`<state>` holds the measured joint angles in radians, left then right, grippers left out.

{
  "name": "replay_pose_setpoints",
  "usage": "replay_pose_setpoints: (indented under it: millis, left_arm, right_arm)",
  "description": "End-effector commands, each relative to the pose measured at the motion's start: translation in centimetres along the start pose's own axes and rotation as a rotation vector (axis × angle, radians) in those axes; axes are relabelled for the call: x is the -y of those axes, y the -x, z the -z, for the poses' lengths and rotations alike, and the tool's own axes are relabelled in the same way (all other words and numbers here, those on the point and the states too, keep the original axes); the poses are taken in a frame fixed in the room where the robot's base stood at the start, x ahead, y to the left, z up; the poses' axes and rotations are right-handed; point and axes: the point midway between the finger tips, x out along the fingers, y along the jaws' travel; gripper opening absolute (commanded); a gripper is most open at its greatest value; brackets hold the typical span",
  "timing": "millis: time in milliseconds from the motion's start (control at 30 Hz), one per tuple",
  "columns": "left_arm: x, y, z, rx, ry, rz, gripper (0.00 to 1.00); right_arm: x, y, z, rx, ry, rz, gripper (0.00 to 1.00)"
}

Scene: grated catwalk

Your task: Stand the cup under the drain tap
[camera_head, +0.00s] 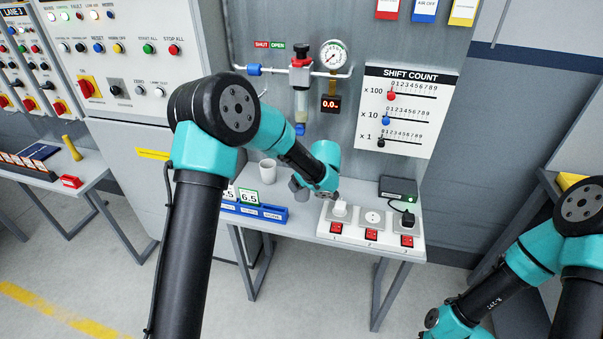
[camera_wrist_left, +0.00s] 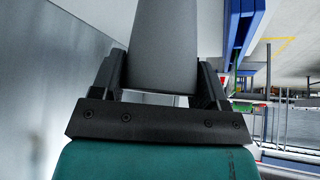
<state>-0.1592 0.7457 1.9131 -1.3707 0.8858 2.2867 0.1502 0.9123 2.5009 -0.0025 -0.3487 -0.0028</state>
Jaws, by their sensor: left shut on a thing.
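The drain tap (camera_head: 300,129) is the blue fitting at the bottom of the clear bowl on the wall panel. My left gripper (camera_head: 312,190) is low in front of the panel, below the tap in the picture. It is shut on a grey tapered cup (camera_head: 298,184), which fills the space between the fingers in the left wrist view (camera_wrist_left: 165,50). The cup looks roughly upright. I cannot tell whether its base touches the table. A paler cup (camera_head: 267,171) stands on the table to its left. My right gripper is out of view.
A blue rack (camera_head: 262,212) with number cards stands at the table's front left. A white socket strip (camera_head: 345,232) with plugs and red switches lies to the right, with a black box (camera_head: 398,188) behind it. A gauge (camera_head: 333,55) is above.

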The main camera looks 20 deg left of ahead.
Motion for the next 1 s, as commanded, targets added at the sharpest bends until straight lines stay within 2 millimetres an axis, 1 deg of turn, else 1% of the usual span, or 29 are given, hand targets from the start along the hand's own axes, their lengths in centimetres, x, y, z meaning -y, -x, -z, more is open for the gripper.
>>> replay_pose_setpoints:
  millis: [33,300,500,600,733,1000]
  left_arm:
    - [-0.8,-0.7,0.6,0.000,0.004,0.001,0.45]
    - [-4.2,-3.2,3.8,0.000,0.003,0.001,0.45]
    - [-6.5,-4.9,5.8,0.000,0.002,0.000,0.45]
    - [-7.4,-5.5,6.5,0.000,0.001,0.000,0.45]
    - [-7.9,-5.9,7.1,0.000,0.000,0.000,0.45]
    - [-7.9,-5.9,7.1,0.000,0.000,0.000,0.45]
  right_arm:
    - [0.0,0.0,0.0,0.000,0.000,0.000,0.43]
    - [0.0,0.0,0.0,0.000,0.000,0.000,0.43]
    - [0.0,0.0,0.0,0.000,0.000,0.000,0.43]
    - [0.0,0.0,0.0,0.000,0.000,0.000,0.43]
    - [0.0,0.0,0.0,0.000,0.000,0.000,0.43]
    - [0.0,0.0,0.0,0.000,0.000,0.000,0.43]
